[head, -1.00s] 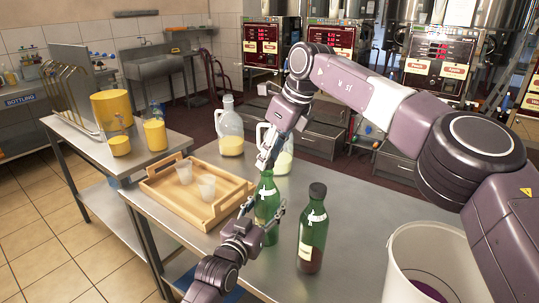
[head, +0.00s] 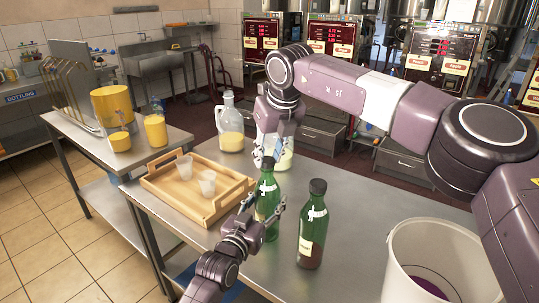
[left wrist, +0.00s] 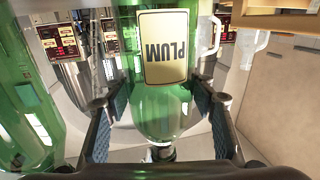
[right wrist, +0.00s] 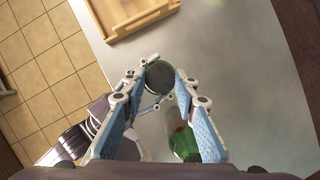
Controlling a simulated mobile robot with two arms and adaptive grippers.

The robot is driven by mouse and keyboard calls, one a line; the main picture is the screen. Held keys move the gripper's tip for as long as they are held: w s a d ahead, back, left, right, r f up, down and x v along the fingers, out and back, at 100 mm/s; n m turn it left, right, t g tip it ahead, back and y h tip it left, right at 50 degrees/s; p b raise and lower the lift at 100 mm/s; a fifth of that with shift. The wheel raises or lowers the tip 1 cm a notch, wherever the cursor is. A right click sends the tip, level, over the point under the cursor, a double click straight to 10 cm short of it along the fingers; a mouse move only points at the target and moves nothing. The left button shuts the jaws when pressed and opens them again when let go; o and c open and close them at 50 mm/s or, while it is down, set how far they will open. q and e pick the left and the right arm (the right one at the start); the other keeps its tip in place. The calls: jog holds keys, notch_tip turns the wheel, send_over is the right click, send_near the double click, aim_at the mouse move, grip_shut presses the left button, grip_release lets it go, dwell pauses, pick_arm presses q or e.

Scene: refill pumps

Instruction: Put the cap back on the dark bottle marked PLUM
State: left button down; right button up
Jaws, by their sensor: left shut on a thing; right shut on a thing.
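The green PLUM bottle (head: 267,190) stands upright on the metal table; its label (left wrist: 164,47) appears upside down in the left wrist view. My left gripper (head: 264,208) is shut around the bottle's body, with one finger on each side (left wrist: 160,100). My right gripper (head: 269,152) points down over the bottle's top. In the right wrist view, it is shut on the dark round cap (right wrist: 160,77), directly over the bottle's mouth. The fingers hide the join, so I cannot tell whether the cap is seated.
A second green bottle (head: 312,235) with a dark cap stands close on the right. A wooden tray (head: 215,213) with two cups is at the left. Jugs (head: 230,125) stand behind, and a white bucket (head: 440,245) is at the front right.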

jog(key=m, duration=0.1)
jog(key=m+h, duration=0.1)
jog(key=m, duration=0.1)
jog(key=m+h, duration=0.1)
jog(key=m, duration=0.1)
jog(key=shift+a+t, duration=0.3)
jog(key=shift+a, duration=0.05)
jog(key=m, duration=0.2)
jog(key=m+h, duration=0.1)
jog(key=m, duration=0.1)
jog(key=shift+w+a+m+h, duration=0.1)
jog(key=shift+a+m+h, duration=0.05)
jog(key=shift+m+h, duration=0.15)
jog(key=shift+m, duration=0.4)
jog(key=o, duration=1.2)
jog(key=shift+o, duration=0.2)
jog(key=shift+r, duration=0.1)
jog(key=v, duration=0.7)
jog(key=shift+r, duration=0.15)
